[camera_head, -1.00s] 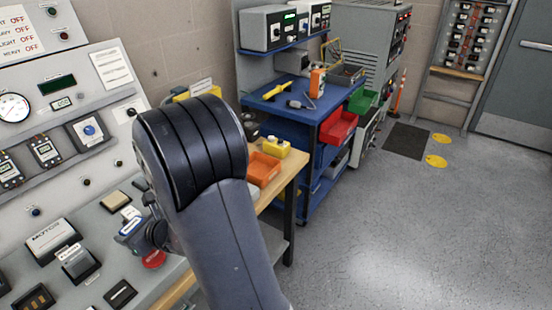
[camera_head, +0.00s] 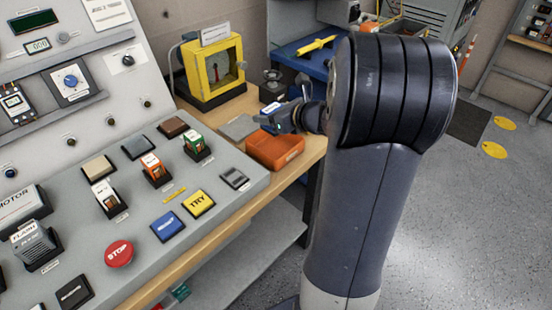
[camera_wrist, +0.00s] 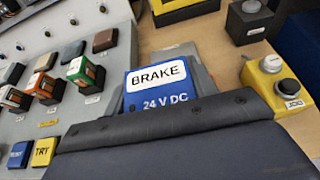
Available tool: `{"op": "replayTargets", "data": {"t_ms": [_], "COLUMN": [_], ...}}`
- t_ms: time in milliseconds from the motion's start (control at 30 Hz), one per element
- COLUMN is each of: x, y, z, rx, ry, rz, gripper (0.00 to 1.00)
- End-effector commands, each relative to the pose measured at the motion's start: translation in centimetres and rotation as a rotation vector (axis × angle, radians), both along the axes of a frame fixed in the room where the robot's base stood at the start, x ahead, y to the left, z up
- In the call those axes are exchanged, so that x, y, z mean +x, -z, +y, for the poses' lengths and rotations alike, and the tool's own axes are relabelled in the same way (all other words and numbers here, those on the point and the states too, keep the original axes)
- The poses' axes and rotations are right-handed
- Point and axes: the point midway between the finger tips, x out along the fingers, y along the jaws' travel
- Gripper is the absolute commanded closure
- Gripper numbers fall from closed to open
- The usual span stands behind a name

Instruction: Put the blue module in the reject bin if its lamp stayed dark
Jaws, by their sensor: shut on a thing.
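The blue module (camera_wrist: 155,84), labelled BRAKE 24 V DC, is held in my gripper (camera_head: 272,118). In the head view my gripper is over the far end of the wooden bench, just behind the orange open bin (camera_head: 277,152); its height there is hard to judge. In the wrist view the lower part of the module is hidden behind dark gripper parts. No marking on the orange bin is readable, so I cannot tell whether it is the reject bin. No lit lamp shows; small dark lamps (camera_head: 147,103) sit on the panel.
The sloped console (camera_head: 215,165) carries orange, white and green modules, a red STOP button (camera_head: 119,253), a blue key and a yellow TRY key (camera_head: 198,204). A yellow gauge box (camera_head: 212,68) stands behind. A yellow button box (camera_wrist: 279,84) is at right in the wrist view.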

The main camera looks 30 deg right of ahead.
Motion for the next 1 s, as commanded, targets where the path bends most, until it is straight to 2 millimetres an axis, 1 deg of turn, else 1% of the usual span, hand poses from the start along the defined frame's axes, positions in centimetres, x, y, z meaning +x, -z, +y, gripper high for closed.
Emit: {"op": "replayTargets", "data": {"t_ms": [33,67,133,200,400,567,700,800,867,1000], "x": [-0.3,-0.4,-0.7,-0.8,-0.8,-0.8,-0.8,-0.8,-0.8,-0.8], "y": [0.4,0.4,0.6,1.6,5.3,6.7,8.8,9.9,10.2,10.2], "z": [-1.0,-1.3,-1.8,-2.0,-2.0,-2.0,-1.9,-1.9,-1.9,-2.0], "rx": [-0.001,-0.001,0.001,0.003,0.005,0.003,0.004,0.004,0.002,0.0], "ry": [0.006,0.006,0.007,0.007,0.005,0.005,0.004,0.005,0.004,0.004], "rz": [-0.001,-0.001,-0.001,0.002,0.003,0.001,0.003,0.002,0.0,-0.001], "gripper": [0.75,0.75,0.75,0.75,0.75,0.75,0.75,0.75,0.75,0.75]}}
